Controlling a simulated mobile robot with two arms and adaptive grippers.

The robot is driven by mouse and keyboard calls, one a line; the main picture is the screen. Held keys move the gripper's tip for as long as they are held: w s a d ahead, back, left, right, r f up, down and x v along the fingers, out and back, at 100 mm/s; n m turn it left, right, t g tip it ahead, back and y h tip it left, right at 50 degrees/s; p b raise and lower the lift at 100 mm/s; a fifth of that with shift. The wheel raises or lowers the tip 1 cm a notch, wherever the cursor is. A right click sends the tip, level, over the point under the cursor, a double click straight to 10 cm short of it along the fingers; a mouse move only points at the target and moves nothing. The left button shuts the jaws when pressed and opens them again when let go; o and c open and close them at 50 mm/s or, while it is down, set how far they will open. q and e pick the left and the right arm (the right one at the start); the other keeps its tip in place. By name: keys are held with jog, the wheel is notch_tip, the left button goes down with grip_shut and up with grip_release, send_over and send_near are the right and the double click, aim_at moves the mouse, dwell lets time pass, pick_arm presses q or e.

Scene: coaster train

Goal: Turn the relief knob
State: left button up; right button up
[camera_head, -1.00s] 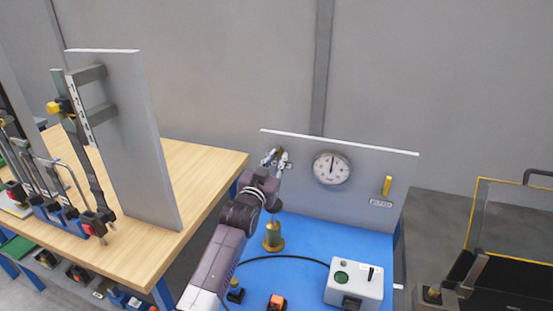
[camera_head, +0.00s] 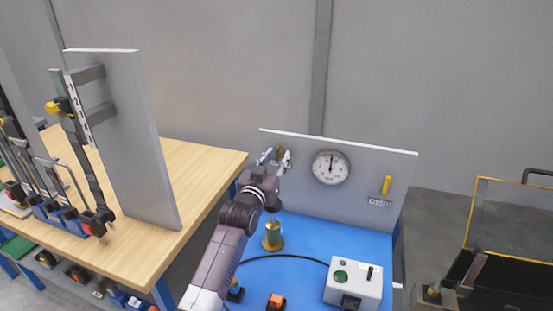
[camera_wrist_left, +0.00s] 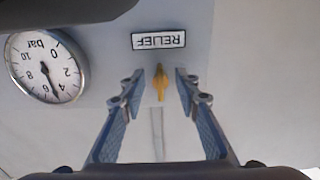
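The yellow relief knob (camera_wrist_left: 160,82) shows in the left wrist view, just below an upside-down RELIEF label (camera_wrist_left: 158,40) on a grey panel. My left gripper (camera_wrist_left: 160,82) is open, with one finger on each side of the knob and a visible gap on both sides. In the head view my left gripper (camera_head: 276,154) is at the left part of the upright panel (camera_head: 350,203) and largely covers the knob there. A round pressure gauge (camera_head: 330,168) is right of the gripper; it also shows in the left wrist view (camera_wrist_left: 47,67). My right gripper is not in view.
A yellow lever (camera_head: 386,185) is on the panel's right. Below, the blue bench (camera_head: 305,240) holds a brass fitting (camera_head: 273,238) and a white control box (camera_head: 353,283) with a black cable. A wooden table (camera_head: 205,165) with a grey board stands left.

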pick_arm(q)
jog(key=v, duration=1.2)
dwell(0.3)
